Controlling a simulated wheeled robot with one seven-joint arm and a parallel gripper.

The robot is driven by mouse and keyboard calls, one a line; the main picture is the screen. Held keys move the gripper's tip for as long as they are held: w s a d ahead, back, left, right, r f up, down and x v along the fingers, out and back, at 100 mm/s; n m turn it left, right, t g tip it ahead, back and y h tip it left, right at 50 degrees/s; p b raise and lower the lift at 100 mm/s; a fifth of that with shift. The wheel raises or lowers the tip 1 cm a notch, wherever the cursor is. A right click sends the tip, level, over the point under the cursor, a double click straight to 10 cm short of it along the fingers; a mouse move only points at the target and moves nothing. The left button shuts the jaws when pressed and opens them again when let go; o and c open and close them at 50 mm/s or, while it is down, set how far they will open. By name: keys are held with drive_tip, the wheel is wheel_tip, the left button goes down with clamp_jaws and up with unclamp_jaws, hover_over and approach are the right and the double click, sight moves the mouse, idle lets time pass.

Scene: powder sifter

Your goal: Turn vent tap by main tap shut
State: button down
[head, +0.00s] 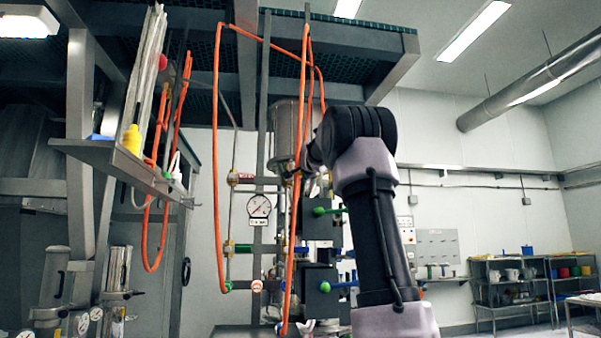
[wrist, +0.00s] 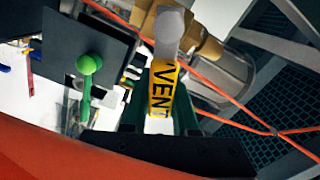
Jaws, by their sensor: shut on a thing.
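In the wrist view the vent tap's yellow lever (wrist: 163,88), marked VENT in black, sits between the fingers of my gripper (wrist: 160,108). The gripper is shut on this lever. The lever's far end meets a pale grey rounded part (wrist: 168,28) beside a brass-coloured body (wrist: 202,42). In the head view my arm hides the gripper and the vent tap. A green-knobbed lever (wrist: 89,66) stands to the left in the wrist view, in front of a dark plate. I cannot tell whether it is the main tap.
Orange hoses (head: 218,150) hang close to the pipework left of my arm. A steel vessel (head: 287,132) and a pressure gauge (head: 259,206) are beside it. A large orange-red surface (wrist: 60,145) crosses the wrist view's lower left.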

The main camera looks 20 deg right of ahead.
drive_tip(key=shift+d+f+m, duration=0.1)
drive_tip(key=shift+f+m, duration=0.5)
drive_tip(key=shift+m, duration=0.5)
drive_tip(key=shift+d+f+m, duration=0.1)
drive_tip(key=shift+f+m, duration=0.5)
drive_tip(key=shift+m, duration=0.5)
drive_tip(key=shift+f, duration=0.1)
drive_tip(key=c, duration=0.7)
unclamp_jaws()
drive_tip(key=shift+s, duration=0.1)
